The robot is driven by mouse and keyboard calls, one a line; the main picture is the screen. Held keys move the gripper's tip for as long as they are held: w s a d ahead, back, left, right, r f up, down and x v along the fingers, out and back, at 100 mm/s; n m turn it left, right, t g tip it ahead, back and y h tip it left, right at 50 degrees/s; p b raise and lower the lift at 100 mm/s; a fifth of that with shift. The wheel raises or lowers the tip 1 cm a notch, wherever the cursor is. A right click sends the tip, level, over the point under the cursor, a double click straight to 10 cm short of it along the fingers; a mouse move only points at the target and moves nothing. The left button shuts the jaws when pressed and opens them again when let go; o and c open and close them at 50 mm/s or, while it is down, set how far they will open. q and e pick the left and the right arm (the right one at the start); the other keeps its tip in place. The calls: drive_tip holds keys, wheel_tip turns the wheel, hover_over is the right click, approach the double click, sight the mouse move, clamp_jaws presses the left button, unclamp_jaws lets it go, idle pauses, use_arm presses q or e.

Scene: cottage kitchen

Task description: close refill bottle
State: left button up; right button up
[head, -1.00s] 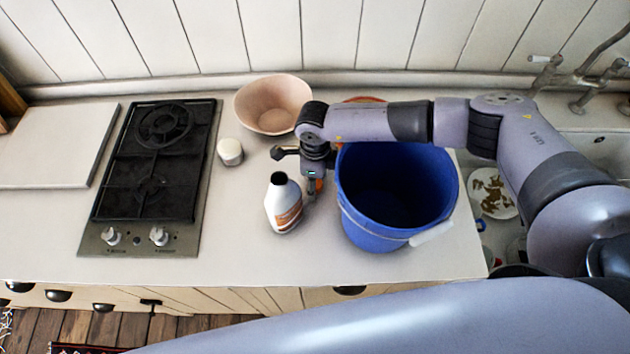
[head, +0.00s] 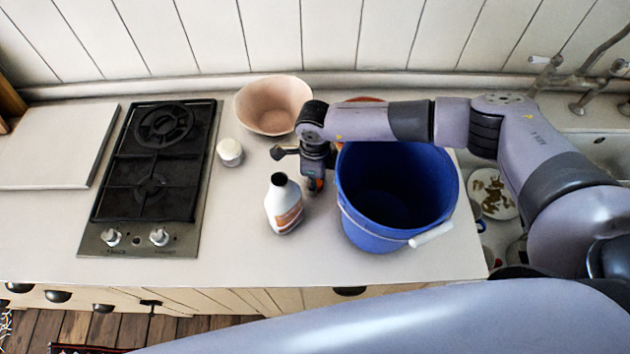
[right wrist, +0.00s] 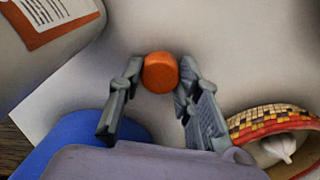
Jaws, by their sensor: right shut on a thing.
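The refill bottle (head: 284,208) stands upright on the counter, white with an orange label and a dark top. In the right wrist view, part of the bottle (right wrist: 40,35) shows at the upper left. A small round orange cap (right wrist: 160,72) is between the fingertips of my right gripper (right wrist: 156,82), which is shut on it. In the head view my right gripper (head: 316,184) points down just right of the bottle, apart from it, and mostly hides the cap. Whether the cap touches the counter is unclear. My left gripper is not in view.
A blue bucket (head: 372,226) stands close to the right of the gripper. A pinkish bowl (head: 272,103) is behind, a small white jar (head: 230,152) left, and a gas hob (head: 185,235) farther left. A patterned basket (right wrist: 268,118) holds garlic. The counter before the hob's right side is clear.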

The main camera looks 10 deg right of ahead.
use_arm(q)
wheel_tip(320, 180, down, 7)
drive_tip(key=b, duration=0.7)
use_arm(e)
wheel_tip(320, 180, up, 20)
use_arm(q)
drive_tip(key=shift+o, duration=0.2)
use_arm(e)
drive_tip(key=shift+f, duration=0.1)
